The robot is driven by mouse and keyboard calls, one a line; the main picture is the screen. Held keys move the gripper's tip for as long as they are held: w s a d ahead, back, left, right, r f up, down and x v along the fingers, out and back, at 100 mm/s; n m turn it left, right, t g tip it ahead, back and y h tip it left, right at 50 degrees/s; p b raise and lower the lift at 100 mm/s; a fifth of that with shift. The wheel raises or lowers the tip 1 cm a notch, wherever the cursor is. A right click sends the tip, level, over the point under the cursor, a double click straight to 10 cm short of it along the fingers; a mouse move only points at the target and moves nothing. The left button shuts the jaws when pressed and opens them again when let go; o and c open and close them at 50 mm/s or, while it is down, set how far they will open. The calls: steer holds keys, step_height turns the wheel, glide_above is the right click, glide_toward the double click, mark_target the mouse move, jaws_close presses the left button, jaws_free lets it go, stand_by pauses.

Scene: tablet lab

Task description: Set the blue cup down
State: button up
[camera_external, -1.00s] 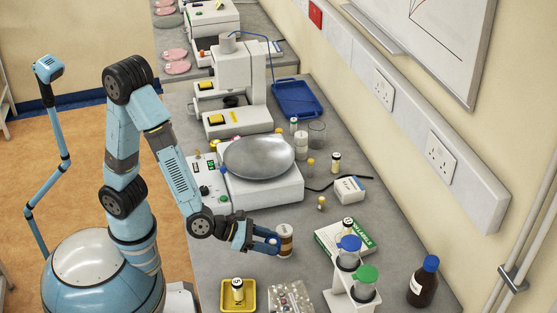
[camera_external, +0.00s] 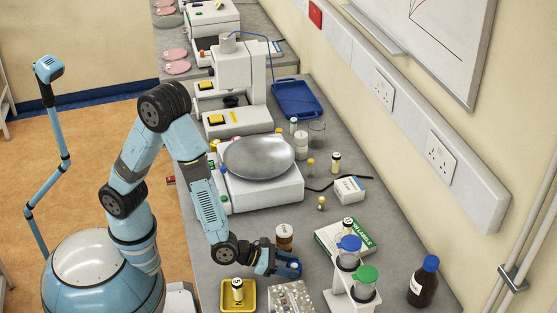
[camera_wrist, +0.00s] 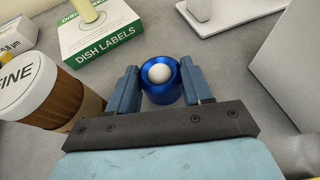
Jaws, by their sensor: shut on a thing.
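The blue cup (camera_wrist: 161,92) is a small round ring-like cup with a white ball or tablet (camera_wrist: 159,73) inside. In the external view the blue cup (camera_external: 295,265) shows at the fingertips of my gripper (camera_external: 289,268), low over the grey bench, in front of the brown jar. The cup looks upright. I cannot tell whether its base touches the bench.
A brown jar with a white lid (camera_external: 284,237) stands close behind my gripper. The green-and-white label box (camera_external: 330,246) is behind right. The white stand (camera_external: 338,300) with blue- and green-capped vials is right. A yellow tray (camera_external: 223,300) and pill bag (camera_external: 292,299) lie in front.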

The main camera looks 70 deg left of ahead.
steer(key=shift+f, duration=0.45)
steer(key=o, duration=1.1)
